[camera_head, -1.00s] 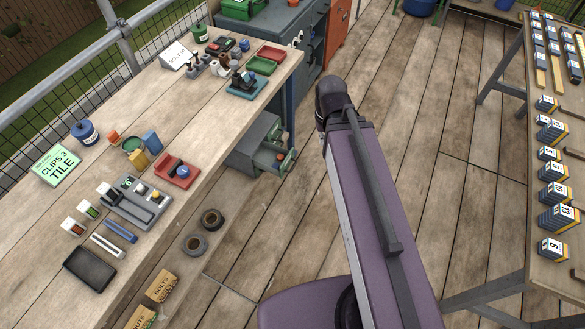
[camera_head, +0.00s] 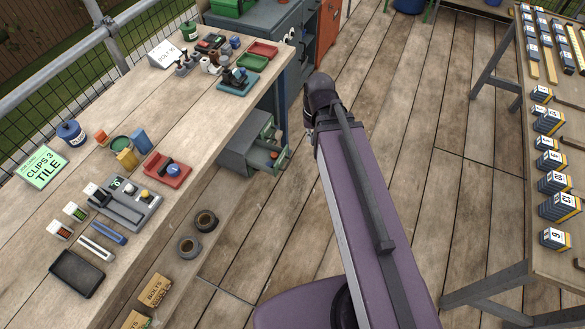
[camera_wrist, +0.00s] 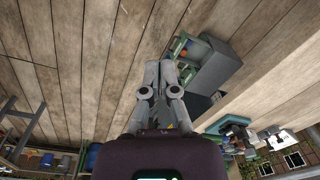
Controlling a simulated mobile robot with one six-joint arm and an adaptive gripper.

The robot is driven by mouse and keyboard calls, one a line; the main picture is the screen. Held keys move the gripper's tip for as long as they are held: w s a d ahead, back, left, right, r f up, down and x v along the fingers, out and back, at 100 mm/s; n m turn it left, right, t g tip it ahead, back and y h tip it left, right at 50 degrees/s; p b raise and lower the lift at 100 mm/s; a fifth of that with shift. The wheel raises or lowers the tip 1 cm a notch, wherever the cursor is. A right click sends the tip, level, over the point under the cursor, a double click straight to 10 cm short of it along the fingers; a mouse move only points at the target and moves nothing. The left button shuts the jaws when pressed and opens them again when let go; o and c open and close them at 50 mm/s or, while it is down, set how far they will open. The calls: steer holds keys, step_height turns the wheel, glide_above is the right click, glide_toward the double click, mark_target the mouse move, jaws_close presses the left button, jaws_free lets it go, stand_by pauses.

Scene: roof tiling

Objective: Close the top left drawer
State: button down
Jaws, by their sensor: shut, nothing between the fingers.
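A small grey cabinet (camera_head: 238,152) stands under the workbench's right edge in the head view. An open drawer (camera_head: 272,156) with small items inside sticks out from its upper part toward my arm. The cabinet (camera_wrist: 212,72) also shows in the wrist view, right of my fingers, with the open drawer (camera_wrist: 186,47) near their tips. My gripper (camera_wrist: 161,66) is shut and empty, its two fingers side by side. I cannot tell if it touches the drawer; a gap seems to show. In the head view my gripper is mostly hidden behind the arm.
The workbench (camera_head: 120,75) with trays, signs and tools fills the left. A larger grey cabinet (camera_head: 262,38) and an orange one (camera_head: 328,35) stand behind. A table (camera_head: 565,110) with labelled boxes is at right. The plank floor (camera_head: 420,130) between is clear.

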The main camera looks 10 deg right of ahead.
steer(key=w+d+f+m+t+y+b, duration=0.1)
steer(key=w+f+m+b, duration=0.6)
steer(key=f+b, duration=0.7)
steer(key=w+d+f+m+t+y+b, duration=0.1)
steer(key=w+d+f+m+y+b, duration=0.2)
steer(key=w+f+m+b, duration=0.4)
steer(key=w+d+f+m+t+y+b, duration=0.1)
steer(key=w+d+f+m+b, duration=0.3)
steer(key=f+b, duration=1.9)
steer(key=shift+w+f+m+t+y+b, duration=0.25)
steer(key=shift+w+m+t+y+b, duration=0.25)
steer(key=shift+w+m+b, duration=1.7)
steer(key=shift+s+d+m+p, duration=0.1)
steer(key=shift+s+m+p, duration=0.3)
steer(key=shift+p, duration=0.15)
steer(key=w+a+r+b+x, duration=0.1)
steer(key=b+x, duration=0.7)
steer(key=x, duration=0.5)
steer(key=shift+w+a+r+b, duration=0.25)
steer(key=shift+b, duration=0.05)
